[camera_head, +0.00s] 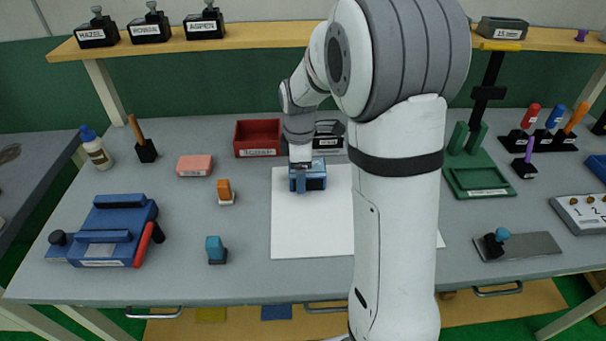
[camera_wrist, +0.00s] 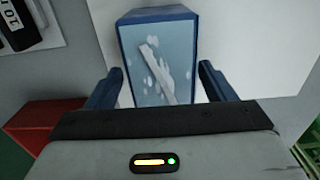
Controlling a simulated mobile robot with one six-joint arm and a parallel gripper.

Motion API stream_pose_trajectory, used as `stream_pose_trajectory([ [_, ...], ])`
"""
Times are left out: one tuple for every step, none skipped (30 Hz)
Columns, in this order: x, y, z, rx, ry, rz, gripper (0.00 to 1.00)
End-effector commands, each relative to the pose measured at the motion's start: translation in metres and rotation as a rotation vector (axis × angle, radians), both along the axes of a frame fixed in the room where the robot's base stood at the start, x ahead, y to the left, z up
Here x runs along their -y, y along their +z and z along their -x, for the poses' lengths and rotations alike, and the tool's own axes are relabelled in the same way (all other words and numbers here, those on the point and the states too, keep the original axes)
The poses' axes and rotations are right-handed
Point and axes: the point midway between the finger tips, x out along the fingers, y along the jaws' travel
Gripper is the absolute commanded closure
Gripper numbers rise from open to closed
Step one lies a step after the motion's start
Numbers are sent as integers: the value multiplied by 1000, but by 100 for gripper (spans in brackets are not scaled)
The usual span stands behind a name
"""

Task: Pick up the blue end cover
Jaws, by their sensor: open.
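A blue box-like piece, which I take to be the blue end cover (camera_wrist: 160,65), lies between the fingers of my gripper (camera_wrist: 162,80) in the wrist view. Its upper face is light blue with white patches, and its rim is darker blue. My gripper is open, with one dark blue finger on each side of the piece. Whether the fingers touch it cannot be told.
A blue fixture (camera_head: 118,215) is farther left, and a green fixture (camera_head: 478,178) is right of my arm.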

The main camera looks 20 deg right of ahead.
Motion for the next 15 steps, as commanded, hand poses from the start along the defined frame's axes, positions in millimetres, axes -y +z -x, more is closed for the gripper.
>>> stream_pose_trajectory([
  [0, -2, 0, 0, -1, 0, 24],
  [0, -3, 0, 0, -1, 0, 24],
  [0, -3, 0, 1, -1, 0, 24],
  [0, -3, 0, 1, -1, 0, 24],
  [0, -3, 0, 1, -1, 0, 24],
  [0, -3, 0, 1, -1, 0, 24],
  [0, -3, 0, 1, -1, 0, 24],
  [0, -3, 0, 1, -1, 0, 24],
  [1, -3, 0, 1, -2, 0, 28],
  [1, -3, 0, 1, -2, 0, 30],
  [1, -3, 0, 1, -2, 0, 33],
  [1, -2, 0, 1, -2, 0, 36],
  [1, -2, 0, 1, -2, 0, 38],
  [1, -2, 0, 1, -2, 0, 41],
  [1, -2, 0, 1, -2, 0, 44],
])
